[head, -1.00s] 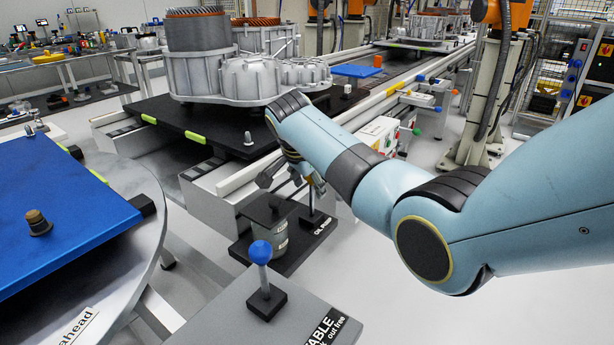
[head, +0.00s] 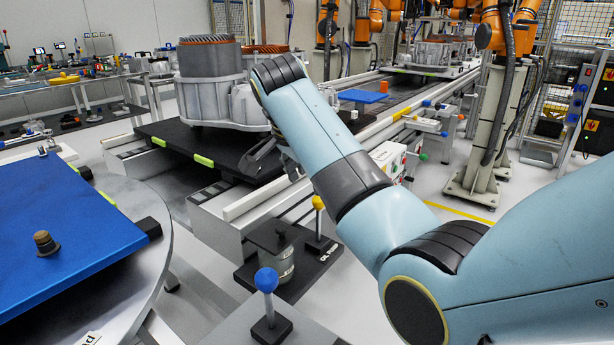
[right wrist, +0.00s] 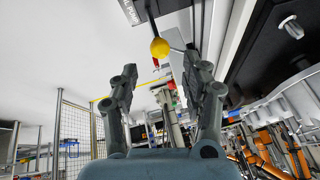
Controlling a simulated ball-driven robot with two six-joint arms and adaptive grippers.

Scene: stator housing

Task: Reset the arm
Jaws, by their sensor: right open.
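My right gripper (head: 264,156) is raised in front of the black pallet's near edge, at the end of my pale blue right arm. In the right wrist view its two dark fingers (right wrist: 160,72) are spread apart with nothing between them. My left gripper is not in view.
A grey stator housing (head: 210,98) stands on the black pallet (head: 180,135), partly behind my arm. A blue ball lever (head: 267,280) stands in front. A round metal table (head: 150,215) with a blue plate (head: 60,215) is at left. A grey cylinder (head: 277,262) sits on the press base.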

